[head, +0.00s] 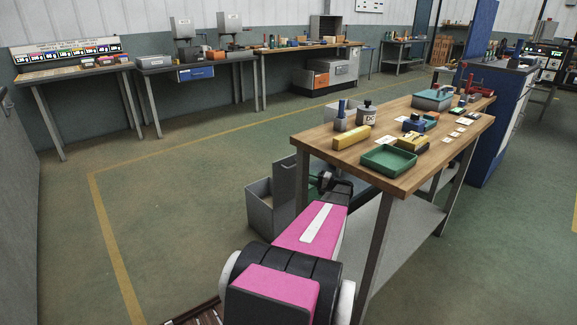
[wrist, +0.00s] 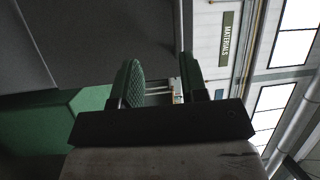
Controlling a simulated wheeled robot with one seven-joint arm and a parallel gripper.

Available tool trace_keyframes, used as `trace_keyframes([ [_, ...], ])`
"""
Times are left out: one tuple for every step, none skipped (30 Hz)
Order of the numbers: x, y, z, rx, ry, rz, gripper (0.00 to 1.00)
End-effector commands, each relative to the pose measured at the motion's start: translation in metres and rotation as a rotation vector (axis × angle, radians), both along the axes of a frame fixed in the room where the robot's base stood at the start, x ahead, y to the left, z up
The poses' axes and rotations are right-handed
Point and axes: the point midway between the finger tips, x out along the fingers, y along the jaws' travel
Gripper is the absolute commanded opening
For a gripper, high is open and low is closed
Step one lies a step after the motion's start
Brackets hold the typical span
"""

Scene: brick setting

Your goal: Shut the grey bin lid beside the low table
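The grey bin (head: 259,212) stands on the floor at the left end of the wooden-topped table. Its lid (head: 284,183) stands upright at the bin's right side, so the bin is open at the top. My gripper (head: 325,182) is just right of the lid, under the table's near left corner and partly hidden by my arm. In the wrist view my gripper (wrist: 161,72) has its two green-padded fingers apart with nothing between them. A dark grey flat surface (wrist: 85,40) fills the left of that view; I cannot tell if it is the lid. Whether the gripper touches the lid is unclear.
The table (head: 340,148) carries a green tray (head: 389,160), a yellow box (head: 351,137), a jar (head: 366,113) and other small things. Its legs and lower shelf (head: 400,235) are close to my arm. The floor (head: 180,200) left of the bin is clear.

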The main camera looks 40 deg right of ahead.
Motion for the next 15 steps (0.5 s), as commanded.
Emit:
trace_keyframes([
  [-0.001, -0.008, 0.004, 0.028, -0.029, -0.010, 0.40],
  [-0.002, -0.011, 0.006, 0.042, -0.045, -0.014, 0.40],
  [-0.003, -0.014, 0.009, 0.057, -0.063, -0.018, 0.40],
  [-0.004, -0.015, 0.011, 0.066, -0.071, -0.019, 0.40],
  [-0.003, -0.016, 0.012, 0.071, -0.079, -0.021, 0.40],
  [-0.002, -0.016, 0.014, 0.076, -0.084, -0.022, 0.40],
  [-0.001, -0.016, 0.014, 0.078, -0.086, -0.023, 0.40],
  [0.001, -0.015, 0.015, 0.079, -0.087, -0.022, 0.40],
  [0.005, -0.013, 0.016, 0.078, -0.088, -0.023, 0.40],
  [0.008, -0.011, 0.017, 0.077, -0.087, -0.023, 0.40],
  [0.012, -0.009, 0.018, 0.077, -0.087, -0.023, 0.40],
  [0.018, -0.005, 0.019, 0.077, -0.086, -0.022, 0.40],
  [0.022, -0.003, 0.020, 0.076, -0.086, -0.021, 0.40],
  [0.027, 0.000, 0.022, 0.077, -0.087, -0.021, 0.40],
  [0.033, 0.003, 0.023, 0.076, -0.086, -0.022, 0.40],
])
